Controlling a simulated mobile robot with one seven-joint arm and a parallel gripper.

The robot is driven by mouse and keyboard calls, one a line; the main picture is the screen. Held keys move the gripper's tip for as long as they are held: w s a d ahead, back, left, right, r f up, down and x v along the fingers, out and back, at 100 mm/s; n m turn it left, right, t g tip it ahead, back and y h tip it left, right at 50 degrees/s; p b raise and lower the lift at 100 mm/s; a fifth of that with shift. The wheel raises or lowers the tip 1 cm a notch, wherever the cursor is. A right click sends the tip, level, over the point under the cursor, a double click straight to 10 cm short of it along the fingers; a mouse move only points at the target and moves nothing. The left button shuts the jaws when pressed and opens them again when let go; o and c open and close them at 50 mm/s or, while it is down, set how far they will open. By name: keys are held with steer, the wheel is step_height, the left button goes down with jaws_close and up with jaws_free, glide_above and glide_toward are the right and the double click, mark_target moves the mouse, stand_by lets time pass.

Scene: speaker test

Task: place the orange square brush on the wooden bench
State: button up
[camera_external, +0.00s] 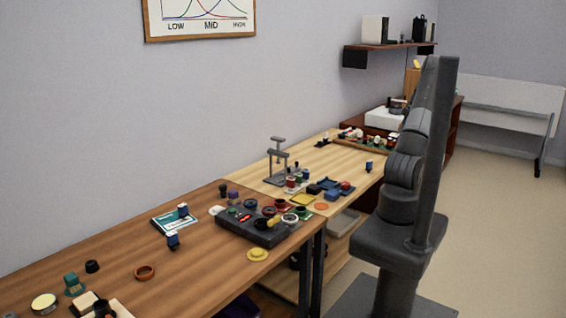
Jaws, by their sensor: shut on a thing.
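A brown wooden bench (115,255) fills the lower left. A lighter wooden bench (325,160) adjoins its far end. Both carry many small items. I cannot make out an orange square brush with certainty. A flat orange round piece (321,206) lies at the light bench's front edge, and a small yellow-orange thing (416,63) shows high beside my arm, too small to identify. My dark arm and column stand at the right, beyond the benches' front edge. My gripper cannot be seen; its jaws and anything in them are hidden.
A dark control box (253,228) with round parts sits at the brown bench's far end. A grey press-like stand (278,160) rises on the light bench. A wall shelf (388,45) hangs behind. Much of the brown bench's middle is bare. Open floor lies right.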

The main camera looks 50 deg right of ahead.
steer(key=s, duration=0.2)
glide_toward(379, 158)
steer(key=shift+w+a+f, duration=0.55)
steer(key=shift+w+a, duration=0.25)
steer(key=shift+w, duration=0.1)
steer(key=shift+w+f, duration=0.1)
steer(key=shift+f, duration=1.95)
steer(key=shift+f, duration=0.2)
steer(key=o, duration=1)
steer(key=shift+c, duration=0.2)
